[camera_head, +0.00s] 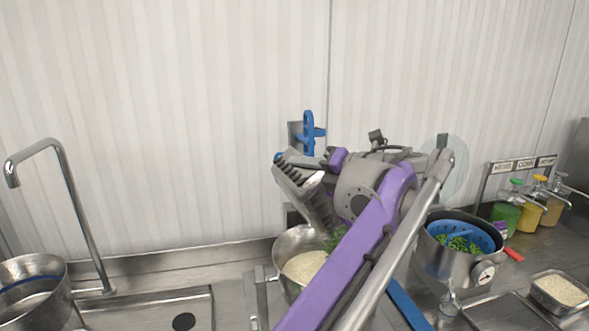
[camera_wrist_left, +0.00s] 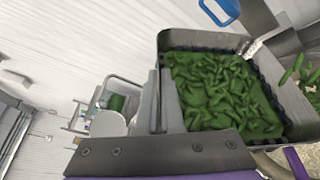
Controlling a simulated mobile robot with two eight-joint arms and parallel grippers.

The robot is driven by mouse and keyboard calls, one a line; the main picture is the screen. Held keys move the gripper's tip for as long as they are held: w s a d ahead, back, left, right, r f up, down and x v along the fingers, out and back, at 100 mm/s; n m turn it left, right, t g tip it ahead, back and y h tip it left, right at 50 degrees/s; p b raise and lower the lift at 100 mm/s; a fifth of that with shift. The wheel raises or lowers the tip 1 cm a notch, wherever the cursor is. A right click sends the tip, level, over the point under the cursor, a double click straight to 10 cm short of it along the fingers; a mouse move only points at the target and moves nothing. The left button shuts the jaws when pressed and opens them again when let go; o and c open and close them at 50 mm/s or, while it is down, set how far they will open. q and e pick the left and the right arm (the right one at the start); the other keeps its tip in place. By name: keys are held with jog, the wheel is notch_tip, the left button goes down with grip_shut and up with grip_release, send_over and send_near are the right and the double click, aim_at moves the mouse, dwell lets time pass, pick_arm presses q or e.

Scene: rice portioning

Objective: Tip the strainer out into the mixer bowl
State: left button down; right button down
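The strainer (camera_head: 308,203) is a grey rectangular basket with a dark notched inner edge. It is steeply tilted above the mixer bowl (camera_head: 280,250). In the left wrist view the strainer (camera_wrist_left: 205,40) holds many green beans (camera_wrist_left: 225,92). My left gripper (camera_wrist_left: 162,102) appears shut on its side wall. Green beans (camera_head: 335,238) also show at its lower end, over the bowl. The metal bowl holds pale rice (camera_head: 304,266); in the wrist view some beans (camera_wrist_left: 313,82) show at the right, by the bowl. My purple arm hides the bowl's right side. My right gripper is not in view.
A metal pot (camera_head: 447,262) with a blue basket (camera_head: 482,234) of green food stands right of the bowl. Sauce bottles (camera_head: 530,214) and a rice tray (camera_head: 560,290) are farther right. A tap (camera_head: 72,190), sink (camera_head: 150,305) and another pot (camera_head: 35,300) are left.

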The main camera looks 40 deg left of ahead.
pick_arm(q)
jog(key=shift+w+d+r+m+y, duration=0.25)
jog(key=shift+w+d+m, duration=0.25)
jog(key=shift+w, duration=0.3)
jog(key=shift+w+d+r+m+y, duration=0.25)
jog(key=shift+w+d+m, duration=0.15)
jog(key=shift+w+m, duration=0.35)
jog(key=shift+w+d+r+m+y, duration=0.25)
jog(key=shift+w+d+m, duration=0.2)
jog(key=shift+w, duration=0.4)
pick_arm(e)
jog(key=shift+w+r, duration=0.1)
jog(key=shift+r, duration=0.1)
